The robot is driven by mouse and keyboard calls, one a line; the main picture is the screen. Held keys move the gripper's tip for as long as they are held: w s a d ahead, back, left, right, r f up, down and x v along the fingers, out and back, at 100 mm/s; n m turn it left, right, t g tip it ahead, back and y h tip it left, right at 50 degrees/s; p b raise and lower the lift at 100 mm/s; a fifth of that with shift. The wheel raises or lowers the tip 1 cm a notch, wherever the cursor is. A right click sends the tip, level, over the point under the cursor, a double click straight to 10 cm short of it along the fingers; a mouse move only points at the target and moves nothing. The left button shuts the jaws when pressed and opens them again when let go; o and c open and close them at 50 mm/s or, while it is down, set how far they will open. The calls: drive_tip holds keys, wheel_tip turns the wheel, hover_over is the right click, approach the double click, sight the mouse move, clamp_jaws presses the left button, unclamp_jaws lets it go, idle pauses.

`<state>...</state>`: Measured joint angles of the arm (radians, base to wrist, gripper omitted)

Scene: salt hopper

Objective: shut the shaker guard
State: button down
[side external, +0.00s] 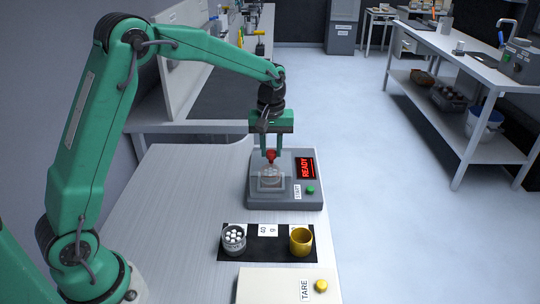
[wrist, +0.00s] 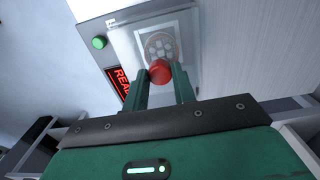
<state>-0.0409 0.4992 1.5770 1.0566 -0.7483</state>
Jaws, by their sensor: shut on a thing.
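The grey shaker (side external: 256,202) stands on the bench with a red READY display (side external: 305,168) and a green START button (side external: 310,189). Its clear guard (side external: 270,184) has a red knob (side external: 271,154) on top. My gripper (side external: 271,151) points down from above, its fingers shut on the knob. In the wrist view, the red knob (wrist: 160,71) sits between my fingertips, with the guard behind it. A round thing with pale dots (wrist: 160,46) shows through the guard. I cannot tell whether the guard rests fully down on the shaker.
In front of the shaker is a black mat (side external: 257,254) with a dotted round pot (side external: 234,241) and a yellow cup (side external: 301,242). A cream device (side external: 265,286) with a yellow TARE button (side external: 321,286) stands nearest. The bench left of these is clear.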

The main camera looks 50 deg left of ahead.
drive_tip(key=shift+s+d+r, duration=0.1)
drive_tip(key=shift+d, duration=0.15)
drive_tip(key=c, duration=1.1)
unclamp_jaws()
drive_tip(key=shift+c, duration=0.2)
drive_tip(key=shift+a+r, duration=0.1)
drive_tip(key=shift+r, duration=3.8)
